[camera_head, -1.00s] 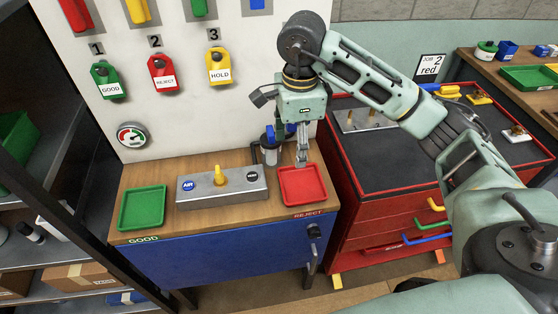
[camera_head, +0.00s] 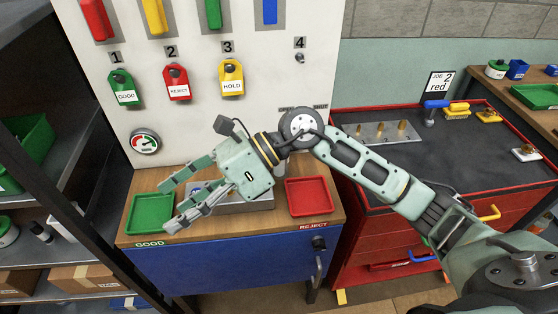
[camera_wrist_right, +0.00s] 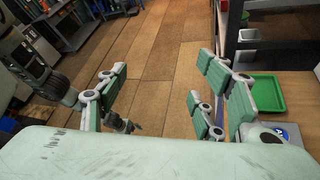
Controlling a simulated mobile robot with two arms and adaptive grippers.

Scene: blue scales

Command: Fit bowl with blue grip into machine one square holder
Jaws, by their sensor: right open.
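My right gripper (camera_head: 172,205) is open and empty, with its fingers pointing left over the green tray (camera_head: 140,226) and the metal AIR block (camera_head: 245,204). In the right wrist view the spread fingers (camera_wrist_right: 160,85) have nothing between them. I cannot make out a bowl with a blue grip for certain. A blue-handled item (camera_head: 436,104) stands at the back of the red cart; its shape is too small to tell. I cannot identify the square holder of machine one; my gripper hides part of the AIR block.
A red tray (camera_head: 310,198) lies right of the AIR block on the wooden top. Tags hang on the white panel (camera_head: 200,125) behind. A metal plate with brass pegs (camera_head: 384,131) lies on the red cart (camera_head: 460,155), whose dark top is largely clear. A shelf (camera_head: 40,170) stands left.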

